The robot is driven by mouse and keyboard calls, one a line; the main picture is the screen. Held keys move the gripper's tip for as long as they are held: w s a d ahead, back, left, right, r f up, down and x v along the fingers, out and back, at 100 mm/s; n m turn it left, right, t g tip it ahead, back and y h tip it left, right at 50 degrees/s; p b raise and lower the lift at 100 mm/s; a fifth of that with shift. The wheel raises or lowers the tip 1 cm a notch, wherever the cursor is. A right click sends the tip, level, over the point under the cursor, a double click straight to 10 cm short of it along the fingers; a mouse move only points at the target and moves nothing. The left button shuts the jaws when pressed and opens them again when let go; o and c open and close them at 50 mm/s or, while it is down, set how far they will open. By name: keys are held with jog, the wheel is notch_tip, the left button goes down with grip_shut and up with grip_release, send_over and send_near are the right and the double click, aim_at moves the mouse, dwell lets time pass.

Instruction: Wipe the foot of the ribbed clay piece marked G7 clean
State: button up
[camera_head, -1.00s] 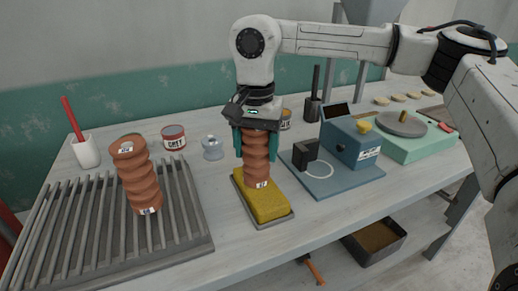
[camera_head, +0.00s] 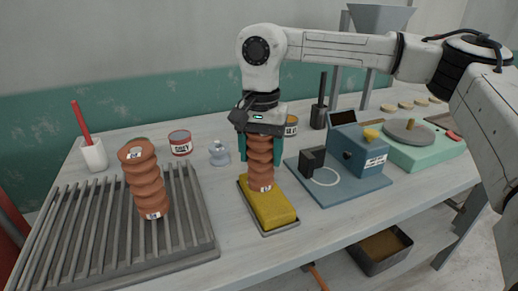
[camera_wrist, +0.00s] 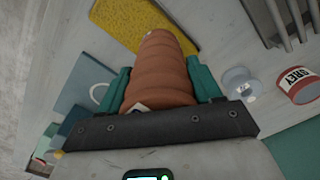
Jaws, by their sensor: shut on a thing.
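A ribbed terracotta clay piece (camera_head: 260,165) stands upright in my gripper (camera_head: 259,145), with its foot on or just above the yellow sponge (camera_head: 268,208). Contact is hard to tell. A small white label sits near its foot; I cannot read it. The sponge lies in a grey tray (camera_head: 281,230). In the wrist view, the piece (camera_wrist: 160,75) is between the green fingers of my gripper (camera_wrist: 160,88), its far end over the sponge (camera_wrist: 150,20). A second ribbed piece (camera_head: 146,185), with labels at top and foot, leans slightly on the slatted rack (camera_head: 95,235).
A blue device (camera_head: 352,155) on a blue board (camera_head: 330,190) is close right of the sponge. Bare table lies in front.

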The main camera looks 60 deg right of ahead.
jog(key=shift+s+a+b, duration=0.15)
jog(key=shift+s+a, duration=0.45)
jog(key=shift+s, duration=0.3)
jog(key=shift+s+a+b, duration=0.15)
jog(key=shift+s+a, duration=0.45)
jog(key=shift+s, duration=0.25)
jog(key=shift+s+a+b, duration=0.15)
jog(key=shift+s+a, duration=0.45)
jog(key=shift+s, duration=0.3)
jog(key=shift+w+d+p, duration=0.2)
jog(key=shift+w+d, duration=0.55)
jog(key=shift+w, duration=0.35)
jog(key=shift+w+d+p, duration=0.15)
jog(key=shift+w+d, duration=0.6)
jog(key=shift+w, duration=0.4)
jog(key=shift+w+d+p, duration=0.2)
jog(key=shift+w+d, duration=0.55)
jog(key=shift+w, duration=0.35)
dwell(0.6)
jog(key=shift+r, duration=0.1)
jog(key=shift+r+p, duration=2.5)
jog(key=shift+r, duration=0.95)
